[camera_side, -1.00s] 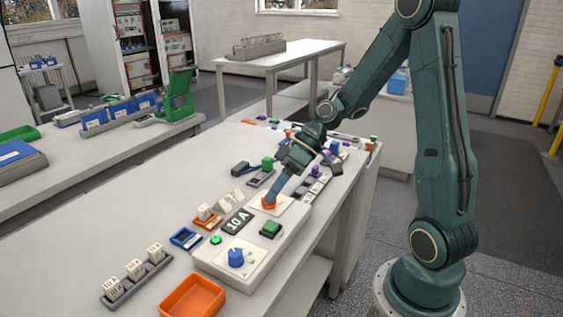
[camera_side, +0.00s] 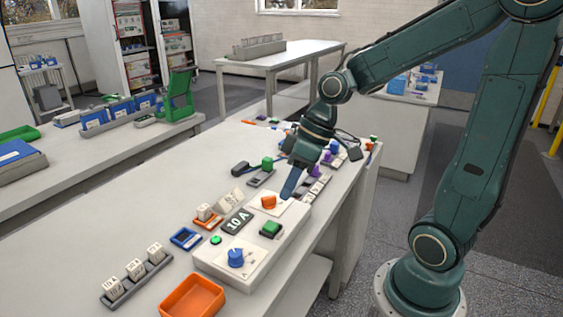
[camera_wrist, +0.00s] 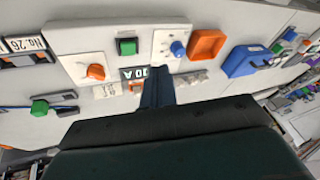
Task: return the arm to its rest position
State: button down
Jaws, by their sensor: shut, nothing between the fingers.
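My gripper (camera_side: 288,192) is shut and empty, with its blue fingers pointing down just above and to the right of the orange knob (camera_side: 268,201). A small gap shows between the fingers and the knob. The knob sits on a white plate at the back end of the cycler's panel (camera_side: 213,260). In the wrist view my closed fingers (camera_wrist: 157,92) are in front of the panel, with the orange knob (camera_wrist: 96,72) to their left. My dark gripper body hides the lower part of that view.
The panel also carries a green button (camera_side: 271,229), a blue knob (camera_side: 236,257) and a dark display (camera_side: 236,221). An orange tray (camera_side: 192,297) and a grey rack with white blocks (camera_side: 136,280) stand nearby. Small coloured parts crowd the bench behind the gripper.

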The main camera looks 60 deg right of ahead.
jog(key=s+r+m+t+h, duration=0.2)
jog(key=s+r, duration=0.4)
jog(key=s, duration=0.4)
jog(key=shift+s+d+r+m+t+h, duration=0.3)
jog(key=shift+d+r+m+h, duration=0.15)
jog(key=shift+m+h, duration=0.45)
jog(key=shift+w, duration=0.1)
dwell(2.2)
